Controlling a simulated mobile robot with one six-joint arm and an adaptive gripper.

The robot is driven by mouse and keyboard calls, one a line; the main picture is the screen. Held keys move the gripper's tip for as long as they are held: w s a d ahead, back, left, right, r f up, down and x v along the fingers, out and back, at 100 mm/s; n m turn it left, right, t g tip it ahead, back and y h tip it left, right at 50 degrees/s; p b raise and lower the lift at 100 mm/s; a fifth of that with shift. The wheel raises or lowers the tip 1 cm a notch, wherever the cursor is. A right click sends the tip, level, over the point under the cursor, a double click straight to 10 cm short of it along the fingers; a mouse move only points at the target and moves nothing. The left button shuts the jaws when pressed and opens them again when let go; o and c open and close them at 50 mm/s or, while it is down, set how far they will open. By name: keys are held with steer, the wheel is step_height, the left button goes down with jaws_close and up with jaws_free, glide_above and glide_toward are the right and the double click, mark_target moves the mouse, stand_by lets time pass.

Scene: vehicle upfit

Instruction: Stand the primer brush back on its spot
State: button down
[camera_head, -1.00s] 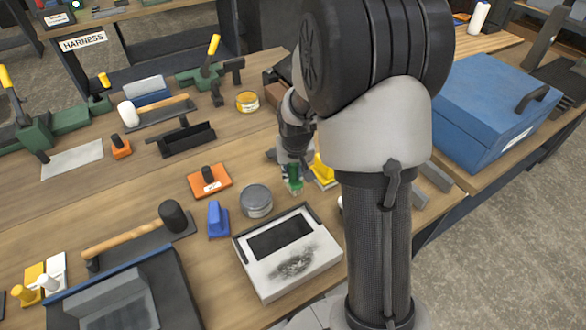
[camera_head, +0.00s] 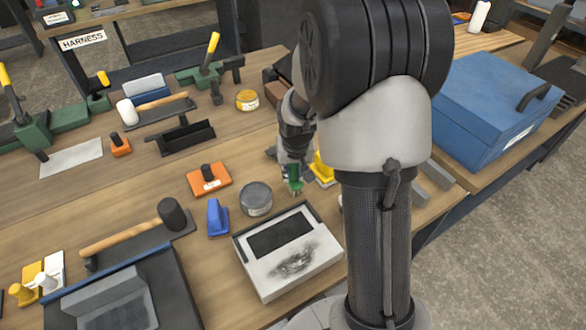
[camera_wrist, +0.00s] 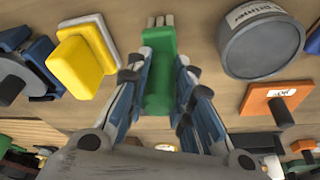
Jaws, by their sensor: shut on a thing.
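The primer brush (camera_wrist: 159,75) is green with pale bristles at its end. My gripper (camera_wrist: 160,88) is shut on its green body, with a finger on each side. In the wrist view the bristles point to the top of the picture, over bare wood. The brush also shows in the head view (camera_head: 293,178), low by the bench, left of a yellow block (camera_head: 322,168). I cannot tell whether the bristles touch the bench. A round grey tin labelled as primer (camera_wrist: 265,45) stands close by. No marked spot for the brush can be made out.
An orange block with a black knob (camera_head: 209,179), a blue block (camera_head: 217,218) and a white box with a dark panel (camera_head: 288,262) stand near the brush. A mallet (camera_head: 130,236) lies further left. A large blue case (camera_head: 490,105) stands right of my arm.

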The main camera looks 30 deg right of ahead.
steer(key=shift+f+b, duration=0.35)
steer(key=shift+f, duration=0.2)
steer(key=c, duration=1.3)
jaws_free()
steer(key=shift+p+v, duration=2.6)
steer(key=shift+v, duration=1.45)
